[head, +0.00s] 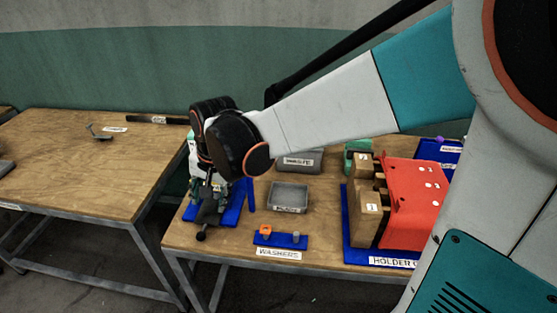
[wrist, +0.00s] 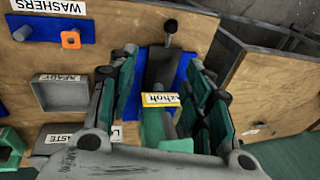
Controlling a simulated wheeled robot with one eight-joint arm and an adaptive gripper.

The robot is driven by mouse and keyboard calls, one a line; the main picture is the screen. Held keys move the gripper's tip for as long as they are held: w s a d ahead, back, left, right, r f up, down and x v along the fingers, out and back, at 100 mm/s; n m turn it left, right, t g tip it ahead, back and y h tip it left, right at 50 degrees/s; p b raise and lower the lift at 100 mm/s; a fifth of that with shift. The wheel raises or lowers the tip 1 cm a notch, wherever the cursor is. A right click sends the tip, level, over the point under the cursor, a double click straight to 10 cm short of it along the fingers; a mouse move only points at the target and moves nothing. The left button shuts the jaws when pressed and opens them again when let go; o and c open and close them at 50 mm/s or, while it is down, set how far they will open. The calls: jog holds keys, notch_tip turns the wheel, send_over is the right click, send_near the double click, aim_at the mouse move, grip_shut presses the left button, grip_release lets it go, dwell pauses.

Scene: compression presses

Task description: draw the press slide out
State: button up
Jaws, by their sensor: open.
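The press stands on a blue base (head: 231,212) at the left end of the near table, partly hidden behind my wrist in the head view. Its dark slide bar (wrist: 160,66) ends in a round knob (wrist: 171,26), which also shows in the head view (head: 201,236). A yellow and white label (wrist: 160,99) sits on the press body. My gripper (wrist: 163,68) is open, with a green-padded finger on each side of the dark bar. I cannot tell whether either finger touches it.
A blue washers stand (head: 281,239), a grey bin (head: 289,196) and a red holder (head: 414,205) stand to the right of the press. Another wooden table (head: 80,165) is at the left, past a gap.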

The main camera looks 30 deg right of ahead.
jog(key=s+d+r+n+t, duration=0.3)
jog(key=s+d+r+n, duration=0.2)
jog(key=s, duration=0.5)
jog(key=shift+s+d+r+h+b, duration=0.15)
jog(key=shift+d+r+h+b, duration=0.2)
jog(key=shift+d+r, duration=0.45)
jog(key=shift+d+f, duration=0.15)
